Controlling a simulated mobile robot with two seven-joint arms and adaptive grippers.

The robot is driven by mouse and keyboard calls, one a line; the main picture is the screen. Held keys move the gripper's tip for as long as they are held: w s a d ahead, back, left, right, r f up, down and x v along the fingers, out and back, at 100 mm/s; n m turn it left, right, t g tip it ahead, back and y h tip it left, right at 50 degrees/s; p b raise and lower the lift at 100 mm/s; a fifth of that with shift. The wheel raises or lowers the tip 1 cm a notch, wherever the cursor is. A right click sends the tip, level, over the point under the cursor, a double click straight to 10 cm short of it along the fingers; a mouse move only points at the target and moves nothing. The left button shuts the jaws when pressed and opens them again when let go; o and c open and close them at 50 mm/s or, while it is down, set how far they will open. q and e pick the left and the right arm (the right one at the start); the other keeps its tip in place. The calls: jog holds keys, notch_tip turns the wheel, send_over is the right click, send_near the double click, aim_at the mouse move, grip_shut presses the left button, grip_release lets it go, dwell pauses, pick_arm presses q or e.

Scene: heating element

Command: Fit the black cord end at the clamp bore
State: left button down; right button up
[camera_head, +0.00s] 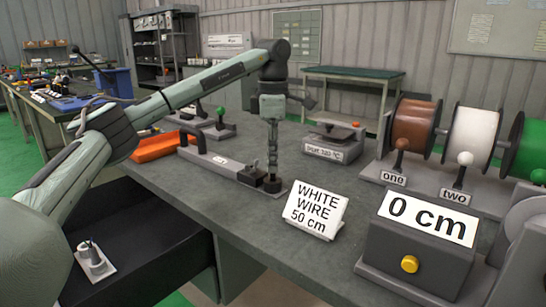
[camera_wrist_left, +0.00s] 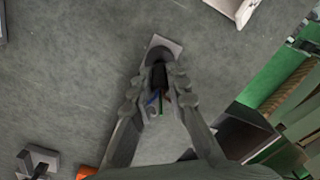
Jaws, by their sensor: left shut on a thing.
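My left gripper (camera_head: 272,172) points straight down over the grey workbench, its fingers close together. In the left wrist view my left gripper (camera_wrist_left: 160,80) is shut on a black cord end (camera_wrist_left: 159,76), with thin blue, red and green strands showing between the fingers. A small pale plate with a dark, rounded fixture (camera_wrist_left: 165,44) lies just beyond the fingertips; it may be the clamp. In the head view a small dark block (camera_head: 272,186) sits right at the fingertips. The bore is not visible, and I cannot tell whether the cord end touches it. My right gripper is not in view.
A long grey bar fixture (camera_head: 215,160) and an orange tray (camera_head: 155,147) lie left of the gripper. A "WHITE WIRE 50 cm" sign (camera_head: 314,209) stands close on the right. A "0 cm" box (camera_head: 415,250) and wire spools (camera_head: 472,135) stand further right.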

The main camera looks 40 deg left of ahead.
pick_arm(q)
jog(key=shift+f+b, duration=0.3)
jog(key=shift+f, duration=0.8)
jog(key=c, duration=1.4)
grip_release()
notch_tip(320, 180, up, 12)
jog(key=shift+r, duration=0.1)
